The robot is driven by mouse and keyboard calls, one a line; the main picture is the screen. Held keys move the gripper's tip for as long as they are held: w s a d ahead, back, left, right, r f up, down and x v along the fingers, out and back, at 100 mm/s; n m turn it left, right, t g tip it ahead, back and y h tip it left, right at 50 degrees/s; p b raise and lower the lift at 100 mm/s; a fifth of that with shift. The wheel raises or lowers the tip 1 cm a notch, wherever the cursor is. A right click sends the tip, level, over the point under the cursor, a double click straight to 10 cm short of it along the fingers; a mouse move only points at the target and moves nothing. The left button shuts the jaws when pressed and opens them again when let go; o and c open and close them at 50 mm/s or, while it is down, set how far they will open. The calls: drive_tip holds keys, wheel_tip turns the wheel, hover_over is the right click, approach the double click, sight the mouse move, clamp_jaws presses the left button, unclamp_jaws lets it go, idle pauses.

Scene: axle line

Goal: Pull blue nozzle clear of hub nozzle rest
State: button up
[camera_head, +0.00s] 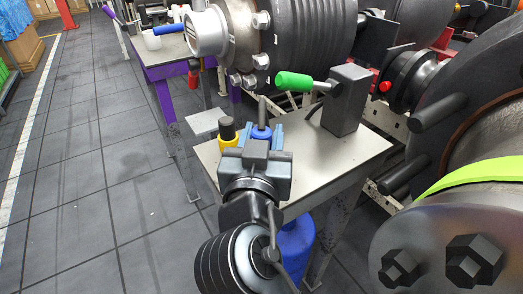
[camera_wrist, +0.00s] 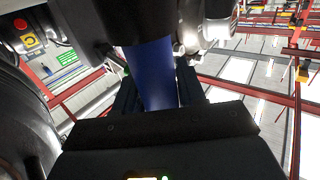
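The blue nozzle (camera_head: 261,131) is a short blue cylinder with a dark tip. It stands upright near the left end of the light-topped table, beside a yellow one. My gripper (camera_head: 262,138) reaches over the table's near edge, with one finger on each side of the blue nozzle. In the wrist view, the blue body (camera_wrist: 152,75) fills the space between the two dark fingers (camera_wrist: 158,90), which appear closed against it. Its upper end runs behind dark parts there. The nozzle rest is mostly hidden behind my gripper, so I cannot tell whether the nozzle still sits in it.
The yellow nozzle (camera_head: 228,136) stands close on the left. A dark block (camera_head: 346,100) and a green handle (camera_head: 295,81) rise behind to the right. A large ribbed hub (camera_head: 313,45) overhangs the table's back. A blue container (camera_head: 296,243) is below. Floor is open at left.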

drive_tip(key=c, duration=0.6)
drive_tip(key=shift+c, duration=0.2)
wheel_tip(320, 180, up, 10)
idle(0.9)
